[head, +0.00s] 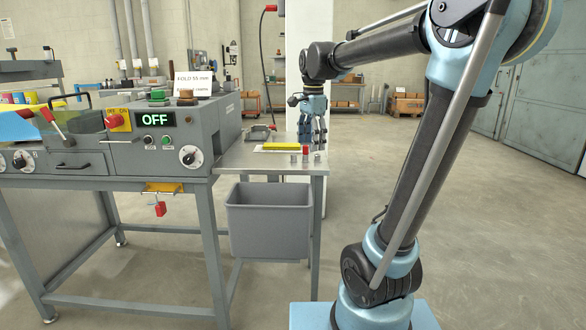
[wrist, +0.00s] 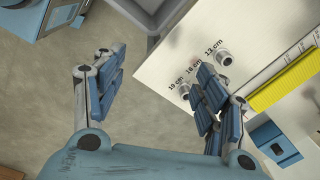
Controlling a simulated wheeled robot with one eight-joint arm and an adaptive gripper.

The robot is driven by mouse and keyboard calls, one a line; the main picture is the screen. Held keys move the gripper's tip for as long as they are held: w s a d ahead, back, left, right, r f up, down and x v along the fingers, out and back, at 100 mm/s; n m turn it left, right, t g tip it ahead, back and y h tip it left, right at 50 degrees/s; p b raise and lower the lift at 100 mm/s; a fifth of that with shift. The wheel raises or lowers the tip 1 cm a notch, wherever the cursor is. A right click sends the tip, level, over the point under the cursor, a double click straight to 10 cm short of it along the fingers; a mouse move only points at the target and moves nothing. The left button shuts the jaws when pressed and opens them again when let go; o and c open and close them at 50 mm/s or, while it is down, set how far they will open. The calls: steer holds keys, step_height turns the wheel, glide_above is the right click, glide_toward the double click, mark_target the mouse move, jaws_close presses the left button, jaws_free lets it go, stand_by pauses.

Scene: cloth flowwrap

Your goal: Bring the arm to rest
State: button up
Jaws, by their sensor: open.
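My arm reaches from its base at the right of the head view out over the right end of the side table (head: 225,159). My gripper (head: 312,138) hangs there pointing down, at the table's right edge. In the wrist view my gripper (wrist: 160,88) is open and empty, with its blue-padded fingers wide apart. The left finger is over the floor, and the right finger is over the table corner (wrist: 165,48) beside small metal knobs (wrist: 224,57).
A machine with an OFF display (head: 155,119) stands at the left. A grey bin (head: 268,222) is under the side table. A yellow strip (head: 281,147) lies on the table, also in the wrist view (wrist: 284,84). Open floor (head: 480,240) lies at the right.

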steer(key=s+d+f+n, duration=0.6)
steer(key=s+f, duration=0.5)
steer(key=f, duration=0.1)
steer(key=s+d+f+n+t, duration=0.1)
steer(key=s+d+f+n, duration=0.6)
steer(key=s+f, duration=0.4)
steer(key=shift+s+f, duration=0.35)
steer(key=shift+s, duration=0.05)
steer(key=shift+w+f, duration=0.2)
steer(key=shift+w, duration=0.25)
